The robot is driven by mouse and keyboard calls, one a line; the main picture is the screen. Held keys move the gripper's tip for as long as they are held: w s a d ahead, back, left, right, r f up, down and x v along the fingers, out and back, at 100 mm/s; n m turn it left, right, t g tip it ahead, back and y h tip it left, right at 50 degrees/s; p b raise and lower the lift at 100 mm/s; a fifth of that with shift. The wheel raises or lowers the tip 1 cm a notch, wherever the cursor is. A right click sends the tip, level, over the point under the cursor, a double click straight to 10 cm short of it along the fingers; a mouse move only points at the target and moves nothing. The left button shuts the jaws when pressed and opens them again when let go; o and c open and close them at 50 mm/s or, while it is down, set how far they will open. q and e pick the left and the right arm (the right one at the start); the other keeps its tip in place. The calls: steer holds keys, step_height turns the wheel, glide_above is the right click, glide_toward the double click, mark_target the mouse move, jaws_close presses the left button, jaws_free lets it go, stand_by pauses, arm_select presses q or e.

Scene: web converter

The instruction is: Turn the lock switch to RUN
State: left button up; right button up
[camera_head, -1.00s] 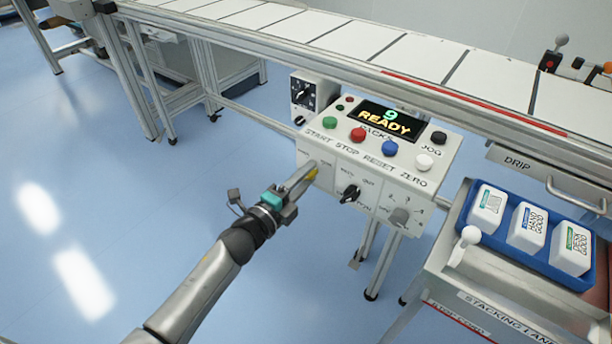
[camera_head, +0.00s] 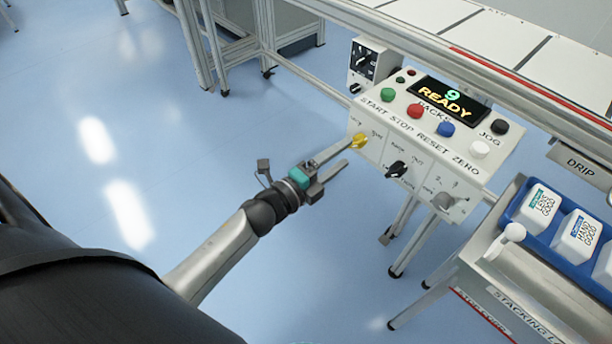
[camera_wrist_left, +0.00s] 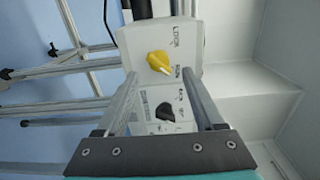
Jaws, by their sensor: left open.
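The yellow lock switch (camera_head: 359,140) is a knob at the left end of the control box's front face. In the left wrist view the knob (camera_wrist_left: 158,62) shows fully, with a LOCK label above right and a smaller label, seemingly RUN, to its right. Its ridge slants down to the right, toward that smaller label. My left gripper (camera_head: 345,152) is open and empty just in front of the knob. In the left wrist view its fingertips (camera_wrist_left: 158,75) spread either side below the knob, apparently not gripping it. My right gripper is not in view.
The control box (camera_head: 430,130) carries coloured buttons and a display reading 9 READY. A black knob (camera_head: 397,169) and a grey knob (camera_head: 444,201) sit right of the lock switch. A blue tray (camera_head: 526,207) of white packs stands right. Open floor lies left.

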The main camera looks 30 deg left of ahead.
arm_select(q)
steer(key=p+v, duration=0.1)
steer(key=v, duration=0.9)
steer(key=shift+s, duration=0.25)
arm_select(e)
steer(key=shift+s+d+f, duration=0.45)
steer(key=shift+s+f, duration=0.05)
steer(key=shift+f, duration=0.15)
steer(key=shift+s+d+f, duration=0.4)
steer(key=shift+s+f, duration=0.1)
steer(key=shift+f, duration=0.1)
